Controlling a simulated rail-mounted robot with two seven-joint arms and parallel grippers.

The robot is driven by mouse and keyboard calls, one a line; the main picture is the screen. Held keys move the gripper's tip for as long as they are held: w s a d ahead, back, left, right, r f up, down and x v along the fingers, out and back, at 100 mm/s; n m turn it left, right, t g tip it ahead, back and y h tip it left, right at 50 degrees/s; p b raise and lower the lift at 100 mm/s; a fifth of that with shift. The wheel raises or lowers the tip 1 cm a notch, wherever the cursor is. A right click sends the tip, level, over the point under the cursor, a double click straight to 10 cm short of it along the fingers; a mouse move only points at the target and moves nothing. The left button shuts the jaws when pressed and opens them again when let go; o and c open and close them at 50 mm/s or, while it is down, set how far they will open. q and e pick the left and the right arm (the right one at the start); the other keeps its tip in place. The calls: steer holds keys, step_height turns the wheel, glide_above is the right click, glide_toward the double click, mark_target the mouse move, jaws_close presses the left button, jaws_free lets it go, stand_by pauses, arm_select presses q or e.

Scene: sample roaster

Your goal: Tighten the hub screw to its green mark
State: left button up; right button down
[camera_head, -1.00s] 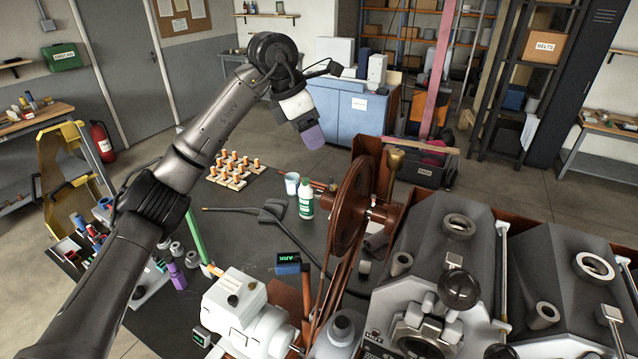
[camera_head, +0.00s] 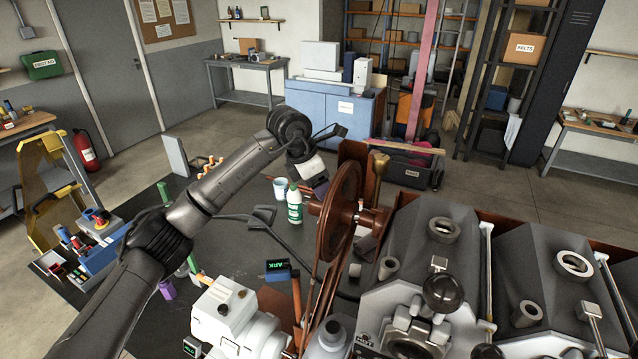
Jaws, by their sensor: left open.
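A large reddish-brown wheel (camera_head: 341,213) stands upright beside the roaster, with a belt running down from it. Its brown hub and shaft (camera_head: 372,218) show on the right side. I cannot make out the hub screw or its green mark at this size. My left arm reaches in from the left, and my left gripper (camera_head: 320,187) points down just left of the wheel's upper rim. It is open, and nothing shows held in it. Its fingertips are small and partly lost against the wheel. My right gripper is not in view.
A white cup (camera_head: 280,187) and a green-labelled white bottle (camera_head: 295,206) stand close below the gripper. A small device with a green display (camera_head: 278,270) lies on the dark mat. A white motor (camera_head: 235,315) sits in front; grey roaster hoppers (camera_head: 430,240) fill the right.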

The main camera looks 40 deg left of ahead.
arm_select(q)
steer(key=shift+f, duration=0.15)
steer(key=shift+c, duration=0.4)
steer(key=c, duration=0.6)
steer(key=shift+r+m+g+h+p, duration=0.2)
steer(key=shift+m+g+h+p, duration=0.1)
steer(key=shift+m+p, duration=0.6)
steer(key=shift+w+m+g+h+p, duration=0.1)
steer(key=shift+m+g+h+p, duration=0.25)
steer(key=shift+m+p, duration=0.7)
steer(key=m+g+p, duration=0.1)
steer(key=m, duration=0.2)
steer(key=shift+h, duration=0.35)
steer(key=shift+f+m+g+p, duration=0.1)
steer(key=shift+m+g+p, duration=0.25)
steer(key=shift+m, duration=0.7)
steer(key=shift+w, duration=0.1)
